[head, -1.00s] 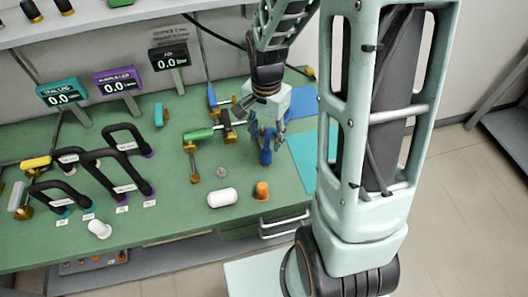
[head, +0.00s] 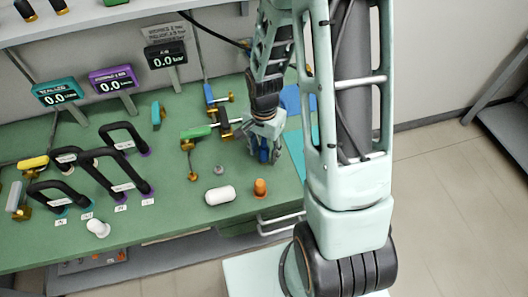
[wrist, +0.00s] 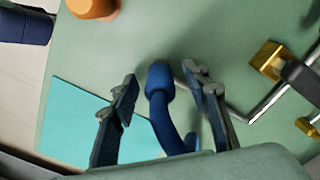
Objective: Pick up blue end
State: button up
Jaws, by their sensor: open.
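The blue end (wrist: 160,100) is a dark blue curved piece with a thicker rounded tip. In the wrist view it lies between the two fingers of my gripper (wrist: 161,84), with a gap showing on each side. In the head view my gripper (head: 265,147) is low over the right part of the green bench, and the blue end is mostly hidden among the fingers there. The fingers are open. The lower part of the blue end is hidden by the gripper body in the wrist view.
An orange piece (head: 260,188) and a white cylinder (head: 220,195) stand in front on the bench (head: 180,230). A green-handled valve (head: 196,132) and metal pipes are left of my gripper. A turquoise mat (wrist: 95,115) lies beside the fingers.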

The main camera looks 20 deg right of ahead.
jog(key=c, duration=1.1)
jog(key=shift+r, duration=0.15)
